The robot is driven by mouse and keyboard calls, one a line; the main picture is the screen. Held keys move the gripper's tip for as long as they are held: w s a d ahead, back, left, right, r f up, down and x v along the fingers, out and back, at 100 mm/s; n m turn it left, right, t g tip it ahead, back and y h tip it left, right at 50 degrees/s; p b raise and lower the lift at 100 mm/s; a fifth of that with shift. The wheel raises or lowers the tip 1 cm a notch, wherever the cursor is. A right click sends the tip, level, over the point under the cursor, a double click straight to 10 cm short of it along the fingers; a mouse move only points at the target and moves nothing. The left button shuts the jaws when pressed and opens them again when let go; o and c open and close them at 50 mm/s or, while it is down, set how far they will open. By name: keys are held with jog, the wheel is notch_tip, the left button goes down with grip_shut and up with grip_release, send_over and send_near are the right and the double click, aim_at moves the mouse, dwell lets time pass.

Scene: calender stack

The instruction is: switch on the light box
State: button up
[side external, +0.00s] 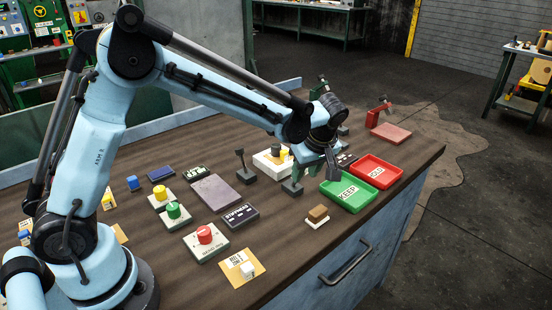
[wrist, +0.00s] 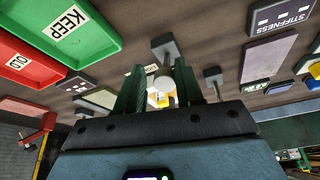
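My gripper (side external: 332,170) hangs above the table, just left of the green tray. In the wrist view my gripper (wrist: 160,68) has its two green fingers apart, with nothing clearly held between them. A dark post on a grey base (side external: 291,187) stands just left of the gripper; a similar post (side external: 241,166) stands further left. A cream box with a yellow knob and a grey knob (side external: 264,164) sits behind them. A round white knob (wrist: 163,80) shows between the fingers. No label reads as light box, so I cannot tell which thing it is.
The green KEEP tray (side external: 345,206) and red OLD tray (side external: 391,180) lie right of the gripper. A purple-grey slab (side external: 215,192), a STIFFNESS display (side external: 239,216) and a red-knob box (side external: 205,251) stand left.

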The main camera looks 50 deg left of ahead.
jog(key=o, duration=0.3)
jog(key=shift+r, duration=0.1)
jog(key=v, duration=1.2)
jog(key=s+a+f+m+t+h, duration=0.1)
jog(key=s+a+m+t+h, duration=0.1)
jog(key=s+m, duration=0.5)
jog(key=s+a+f+m+t+h, duration=0.2)
jog(key=s+a+m+t, duration=0.1)
jog(key=s+m, duration=0.5)
jog(key=shift+s+a+f+t, duration=0.3)
jog(key=shift+s+a+t, duration=0.1)
jog(key=shift+t, duration=0.1)
